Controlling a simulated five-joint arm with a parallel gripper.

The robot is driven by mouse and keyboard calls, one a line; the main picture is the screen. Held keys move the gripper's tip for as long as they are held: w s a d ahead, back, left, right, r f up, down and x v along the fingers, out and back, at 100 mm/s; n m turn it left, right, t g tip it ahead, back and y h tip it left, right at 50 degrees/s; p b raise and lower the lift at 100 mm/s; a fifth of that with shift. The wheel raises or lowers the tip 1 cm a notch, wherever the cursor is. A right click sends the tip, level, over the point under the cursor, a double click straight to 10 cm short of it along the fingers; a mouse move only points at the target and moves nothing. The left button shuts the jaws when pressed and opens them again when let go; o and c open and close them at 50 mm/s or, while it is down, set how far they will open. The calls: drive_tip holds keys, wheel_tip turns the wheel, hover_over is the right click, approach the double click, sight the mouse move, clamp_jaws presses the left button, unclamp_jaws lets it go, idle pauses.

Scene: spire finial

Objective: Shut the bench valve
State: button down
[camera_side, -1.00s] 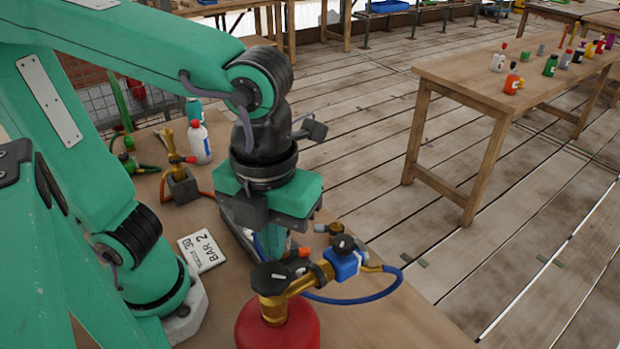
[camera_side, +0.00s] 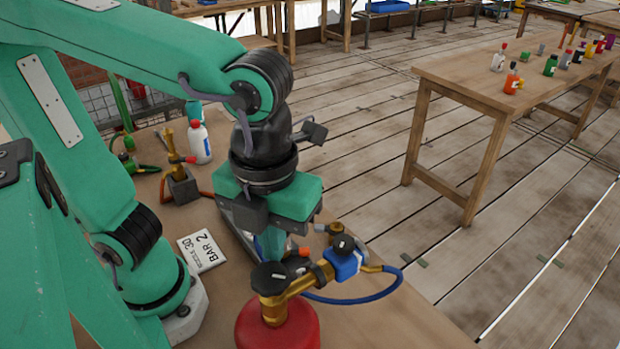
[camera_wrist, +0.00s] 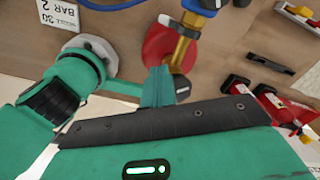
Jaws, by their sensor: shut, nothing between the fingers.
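A second brass valve (camera_side: 174,160) with a red lever stands on a grey block farther left. I cannot tell for certain which is the bench valve. My gripper (camera_side: 272,246) points down just left of the first fitting, its tips partly hidden behind the black cylinder knob. In the wrist view the fingers (camera_wrist: 158,88) are shut and empty, close to the brass stem (camera_wrist: 180,55). Contact cannot be judged.
A red gas cylinder (camera_side: 278,328) with a brass head and blue regulator (camera_side: 344,262) stands in front of my gripper; a blue hose (camera_side: 365,298) loops to its right. A white "BAR 2" card (camera_side: 202,250) and a white bottle (camera_side: 200,143) are to the left. The front-right bench is clear.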

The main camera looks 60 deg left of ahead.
drive_tip(key=shift+w+d, duration=0.45)
drive_tip(key=shift+d, duration=0.05)
idle(0.4)
drive_tip(key=shift+w+d, duration=0.2)
drive_tip(key=shift+d, duration=0.45)
idle(0.5)
drive_tip(key=shift+w, duration=0.4)
drive_tip(key=shift+r, duration=0.15)
drive_tip(key=shift+r, duration=2.85)
drive_tip(key=shift+a, duration=0.15)
drive_tip(key=shift+s+a+r, duration=0.25)
drive_tip(key=shift+s+a, duration=0.15)
drive_tip(key=shift+a, duration=0.1)
drive_tip(key=shift+s+a+r, duration=0.25)
drive_tip(key=shift+s+a, duration=0.15)
drive_tip(key=shift+a, duration=0.1)
drive_tip(key=shift+f, duration=0.15)
